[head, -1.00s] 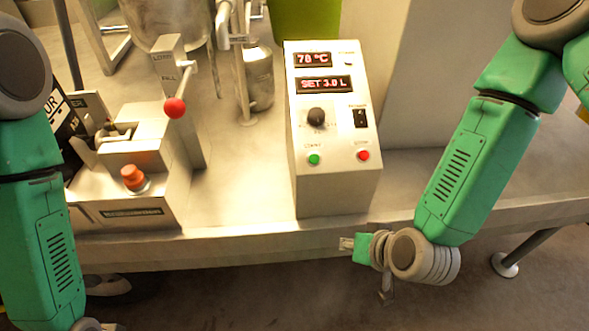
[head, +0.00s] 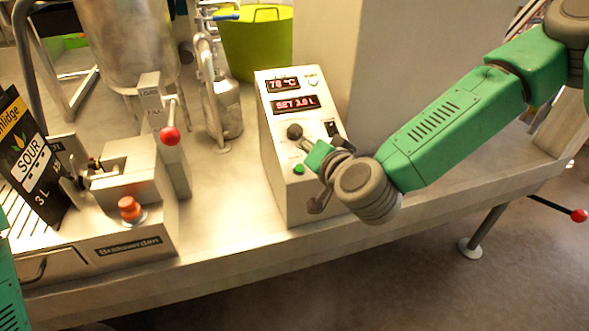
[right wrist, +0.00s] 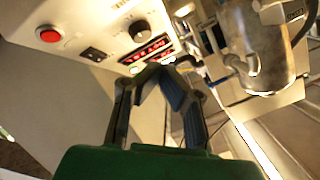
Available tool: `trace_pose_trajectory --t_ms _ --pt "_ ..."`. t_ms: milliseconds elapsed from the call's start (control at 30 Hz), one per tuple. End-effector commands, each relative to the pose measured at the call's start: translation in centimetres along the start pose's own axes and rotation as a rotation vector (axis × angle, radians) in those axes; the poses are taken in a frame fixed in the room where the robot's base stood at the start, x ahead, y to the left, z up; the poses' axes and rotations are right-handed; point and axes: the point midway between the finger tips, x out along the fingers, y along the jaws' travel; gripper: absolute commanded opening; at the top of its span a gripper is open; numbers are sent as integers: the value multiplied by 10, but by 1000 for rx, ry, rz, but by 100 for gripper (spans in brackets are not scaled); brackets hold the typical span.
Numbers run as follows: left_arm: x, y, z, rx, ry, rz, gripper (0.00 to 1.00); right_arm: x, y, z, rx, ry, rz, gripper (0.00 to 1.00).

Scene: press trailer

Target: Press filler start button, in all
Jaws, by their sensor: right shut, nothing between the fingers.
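The control box (head: 282,205) stands on the steel bench with two lit displays and a black knob (head: 294,131). Its green button (head: 298,169) shows just left of my right gripper (head: 308,147). The red button (right wrist: 48,33) is hidden by my right arm in the head view, but shows in the right wrist view. My right gripper is shut and empty, in front of the box's panel; its fingers (right wrist: 158,70) appear below the displays in the right wrist view. I cannot tell whether they touch the panel. My left gripper is out of view.
Left of the box stands a filling machine with a red-ball lever (head: 169,136) and an orange-red mushroom button (head: 130,208). A black pouch (head: 38,165) leans at the left. A metal canister (head: 225,108) and green bucket (head: 255,45) stand behind. Bench is bare between machine and box.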

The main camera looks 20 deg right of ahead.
Motion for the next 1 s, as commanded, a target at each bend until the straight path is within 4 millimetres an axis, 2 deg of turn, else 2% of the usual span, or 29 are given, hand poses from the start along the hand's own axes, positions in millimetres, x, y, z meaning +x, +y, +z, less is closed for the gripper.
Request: trace_pose_trajectory --t_ms 233,633,833,1000 --pt "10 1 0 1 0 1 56 7 3 9 -3 0 3 0" --pt "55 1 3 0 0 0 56 45 31 39 -5 0 3 0" --pt "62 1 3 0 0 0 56 57 41 44 -3 0 2 0" --pt "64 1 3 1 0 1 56 61 42 47 -4 -1 1 0"
